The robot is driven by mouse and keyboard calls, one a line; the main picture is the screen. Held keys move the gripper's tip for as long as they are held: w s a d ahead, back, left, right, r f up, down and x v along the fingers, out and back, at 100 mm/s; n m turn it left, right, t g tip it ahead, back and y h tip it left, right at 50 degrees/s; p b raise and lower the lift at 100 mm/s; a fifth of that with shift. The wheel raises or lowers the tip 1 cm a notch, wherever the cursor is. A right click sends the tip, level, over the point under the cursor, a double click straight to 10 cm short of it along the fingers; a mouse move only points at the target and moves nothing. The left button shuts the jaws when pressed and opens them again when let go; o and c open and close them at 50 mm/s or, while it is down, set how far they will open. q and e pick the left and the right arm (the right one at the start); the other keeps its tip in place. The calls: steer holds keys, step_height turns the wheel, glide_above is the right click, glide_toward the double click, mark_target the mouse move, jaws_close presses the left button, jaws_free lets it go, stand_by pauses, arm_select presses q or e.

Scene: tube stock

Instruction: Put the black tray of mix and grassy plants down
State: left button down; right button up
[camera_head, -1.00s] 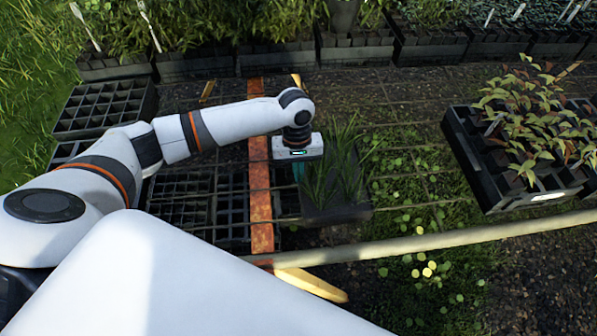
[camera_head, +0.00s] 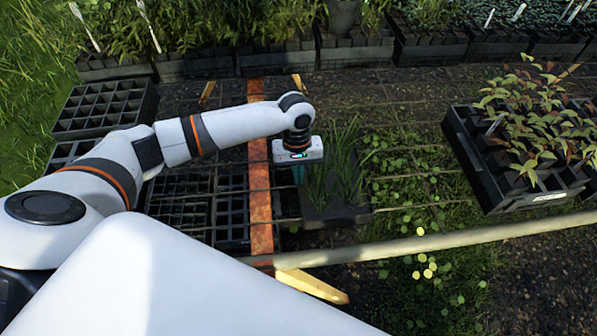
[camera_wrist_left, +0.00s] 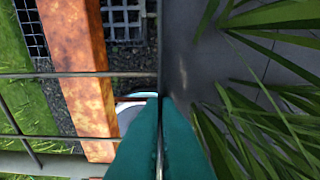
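The tray looks about level. Its underside is hidden, so I cannot tell whether it touches the wires. My right gripper is not in view.
A rust-coloured beam (camera_head: 260,190) runs just left of the tray. Empty cell trays (camera_head: 185,205) lie below the wires at left. A black crate of reddish-leaved plants (camera_head: 500,190) stands at right, and a pale pipe (camera_head: 420,243) crosses in front. Potted rows line the back.

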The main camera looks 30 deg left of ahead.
arm_select(q)
steer(key=shift+f, duration=0.1)
steer(key=c, duration=1.6)
jaws_free()
steer(key=shift+s+f, duration=0.1)
steer(key=r, duration=0.4)
steer(key=w+r, duration=0.1)
steer(key=r, duration=0.3)
steer(key=a+r, duration=0.1)
steer(key=r, duration=0.3)
steer(key=shift+w, duration=0.25)
